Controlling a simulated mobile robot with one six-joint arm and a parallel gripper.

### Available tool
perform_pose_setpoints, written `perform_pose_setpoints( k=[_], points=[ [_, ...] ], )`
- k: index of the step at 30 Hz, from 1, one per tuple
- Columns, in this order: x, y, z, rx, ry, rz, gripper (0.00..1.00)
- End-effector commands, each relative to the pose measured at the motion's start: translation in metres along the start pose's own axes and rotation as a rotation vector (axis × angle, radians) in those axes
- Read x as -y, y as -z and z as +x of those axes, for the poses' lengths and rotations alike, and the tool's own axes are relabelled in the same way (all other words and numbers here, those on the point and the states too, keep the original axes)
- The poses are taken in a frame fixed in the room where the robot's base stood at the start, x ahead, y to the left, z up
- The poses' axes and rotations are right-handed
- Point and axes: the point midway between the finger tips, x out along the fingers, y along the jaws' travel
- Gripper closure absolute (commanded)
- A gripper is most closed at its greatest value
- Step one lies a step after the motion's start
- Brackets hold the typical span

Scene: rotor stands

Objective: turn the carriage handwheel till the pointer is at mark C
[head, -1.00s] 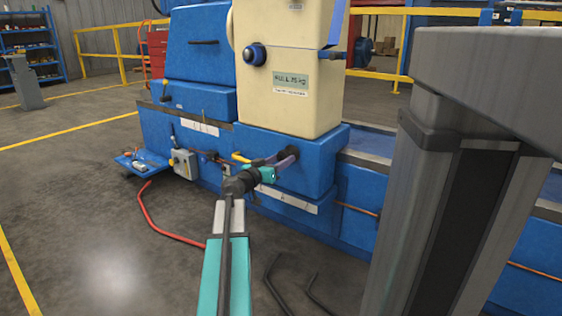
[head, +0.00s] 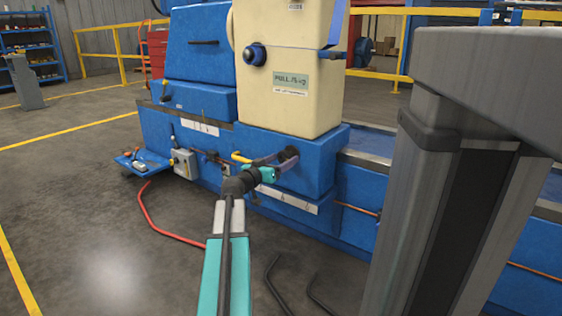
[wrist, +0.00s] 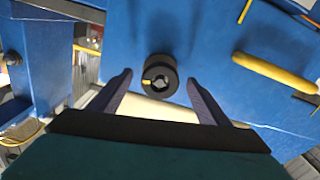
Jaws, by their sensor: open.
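A dark round hub (head: 288,154) sticks out of the blue carriage (head: 325,160); I take it for the carriage handwheel, though no rim shows. In the wrist view the hub (wrist: 160,74) has a hollow face with a small yellow mark at its lower left. My gripper (head: 275,165) is at the hub, and its two purple fingers are open. In the wrist view the fingers of my gripper (wrist: 160,79) stand on either side of the hub, with gaps. A white strip with small dark marks (head: 283,200) is below; its letters are unreadable and I cannot make out the pointer.
A yellow bar (wrist: 275,72) sticks out right of the hub in the wrist view. A cream housing (head: 290,105) stands above the carriage. A grey control box (head: 185,164) and a blue tray (head: 141,162) are to the left. A red hose (head: 160,225) lies on the floor.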

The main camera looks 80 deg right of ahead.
Motion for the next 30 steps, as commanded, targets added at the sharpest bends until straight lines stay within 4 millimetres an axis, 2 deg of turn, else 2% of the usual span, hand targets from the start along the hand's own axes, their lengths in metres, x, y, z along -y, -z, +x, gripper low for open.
perform_pose_setpoints(
  k=[5,18,30],
  points=[
    [0.0,0.0,-0.004,0.0,0.0,0.0,0.3],
    [0.0,0.0,-0.034,-0.001,0.001,0.0,0.3],
    [0.0,0.0,-0.035,0.0,0.0,-0.002,0.3]
  ],
)
